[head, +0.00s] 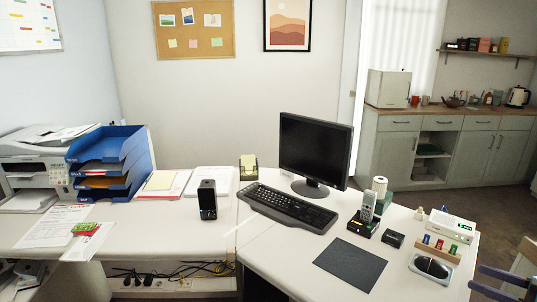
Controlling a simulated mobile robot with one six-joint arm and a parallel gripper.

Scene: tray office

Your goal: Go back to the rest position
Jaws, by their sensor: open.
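My gripper (475,277) shows at the lower right edge of the head view, partly cut off by the frame. Its two dark purple-grey fingers are apart and point left, with nothing seen between them. It is just right of the right end of the white desk (300,255). The rest of my arm is out of view.
Near the gripper on the desk are an oval black dish (432,267), a wooden holder with coloured pieces (436,255) and a white box (452,226). A monitor (314,150), keyboard (287,207) and dark mat (350,264) lie further left. A wooden piece (526,262) stands close right.

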